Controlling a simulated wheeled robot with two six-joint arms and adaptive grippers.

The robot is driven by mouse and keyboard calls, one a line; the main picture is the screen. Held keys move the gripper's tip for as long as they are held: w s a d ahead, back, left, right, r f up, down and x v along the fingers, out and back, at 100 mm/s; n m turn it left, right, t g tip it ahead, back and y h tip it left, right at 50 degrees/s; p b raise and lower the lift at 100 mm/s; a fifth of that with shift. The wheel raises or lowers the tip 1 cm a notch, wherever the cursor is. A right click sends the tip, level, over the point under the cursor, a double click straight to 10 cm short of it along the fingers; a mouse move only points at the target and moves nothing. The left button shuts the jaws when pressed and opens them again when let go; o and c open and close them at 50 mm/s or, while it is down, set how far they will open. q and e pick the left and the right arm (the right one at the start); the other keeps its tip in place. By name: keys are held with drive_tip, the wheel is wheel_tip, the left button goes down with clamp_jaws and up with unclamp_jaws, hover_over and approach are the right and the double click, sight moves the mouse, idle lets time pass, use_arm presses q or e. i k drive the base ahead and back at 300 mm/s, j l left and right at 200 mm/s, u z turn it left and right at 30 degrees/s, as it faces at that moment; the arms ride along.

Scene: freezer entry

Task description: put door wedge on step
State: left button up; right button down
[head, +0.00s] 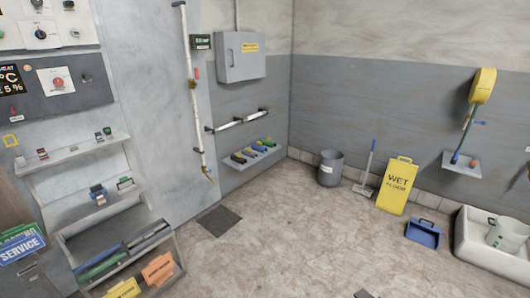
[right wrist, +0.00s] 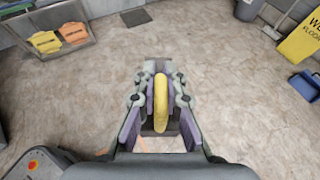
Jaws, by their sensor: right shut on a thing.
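My right gripper (right wrist: 161,82) is shut on a yellow, narrow, rounded piece (right wrist: 160,101), which I take to be the door wedge. The piece lies lengthwise between the fingers, over the bare floor in the right wrist view. Its underside and far side are hidden. I cannot make out a clear step in either view. My left gripper is not in view.
A tiered rack (head: 112,235) stands at left, with orange and yellow signs low down. A dark mat (head: 218,220) lies before the wall. A grey bin (head: 330,168), yellow wet-floor sign (head: 397,186), blue dustpan (head: 423,233) and white basin (head: 480,252) line the right.

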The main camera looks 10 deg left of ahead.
sight(145, 183)
drive_tip(key=i+j+u, duration=0.3)
drive_tip(key=i+u, duration=0.15)
drive_tip(key=i+j+u, duration=0.1)
drive_tip(key=i+u, duration=0.4)
drive_tip(key=i, duration=0.15)
drive_tip(key=i+u, duration=0.45)
drive_tip(key=i+l+u, duration=0.45)
drive_tip(key=i, duration=0.15)
